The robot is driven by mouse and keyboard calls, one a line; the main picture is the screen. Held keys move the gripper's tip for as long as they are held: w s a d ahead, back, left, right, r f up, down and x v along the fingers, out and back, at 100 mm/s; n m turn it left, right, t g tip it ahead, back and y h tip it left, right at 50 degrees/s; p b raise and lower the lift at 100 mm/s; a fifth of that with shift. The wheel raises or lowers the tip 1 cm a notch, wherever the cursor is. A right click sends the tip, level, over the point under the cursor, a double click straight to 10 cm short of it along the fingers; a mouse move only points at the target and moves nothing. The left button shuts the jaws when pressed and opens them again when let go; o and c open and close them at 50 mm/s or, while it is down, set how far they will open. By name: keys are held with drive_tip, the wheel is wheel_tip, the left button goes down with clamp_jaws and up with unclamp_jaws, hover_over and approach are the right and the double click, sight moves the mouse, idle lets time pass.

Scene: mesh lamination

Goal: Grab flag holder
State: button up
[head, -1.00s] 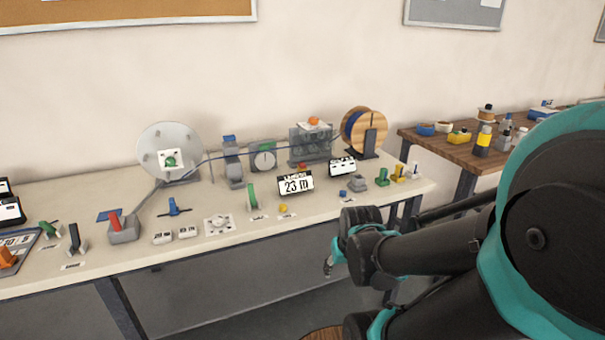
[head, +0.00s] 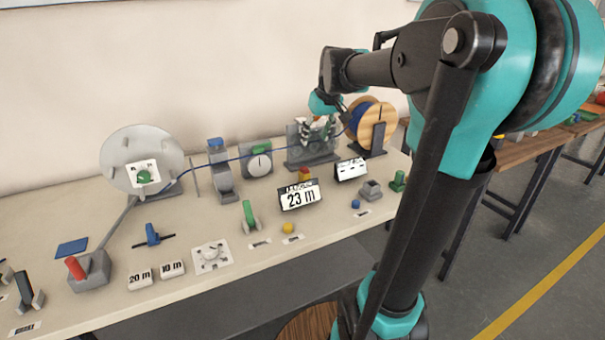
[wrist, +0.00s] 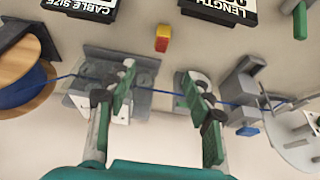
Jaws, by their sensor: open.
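Nothing I see is clearly labelled as the flag holder, so I cannot tell which item it is. My gripper (head: 318,128) is at the back of the bench, over or in front of the grey block stand (head: 312,158), and partly hides its top. In the wrist view my gripper (wrist: 160,98) is open with nothing between its green-padded fingers. The left finger overlaps the grey stand (wrist: 148,68); the right one overlaps the dial unit. A small red and yellow piece (wrist: 162,38) stands beyond the fingers; it also shows in the head view (head: 304,174).
A blue cable runs from the wooden spool (head: 388,112) past the stand and the dial unit (head: 258,158) to the round grey disc (head: 118,150). A "23 m" display (head: 299,195) and a second display (head: 350,169) stand in front. Small tools crowd the bench front.

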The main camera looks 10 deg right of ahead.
hover_over(305, 172)
drive_tip(key=s, duration=0.2)
wheel_tip(305, 172, down, 10)
drive_tip(key=f, duration=0.1)
drive_tip(key=shift+d+x, duration=0.15)
drive_tip(key=shift+x, duration=1.15)
drive_tip(key=shift+d+x, duration=0.15)
drive_tip(key=shift+x, duration=1.15)
drive_tip(key=shift+s+f, duration=0.1)
clamp_jaws()
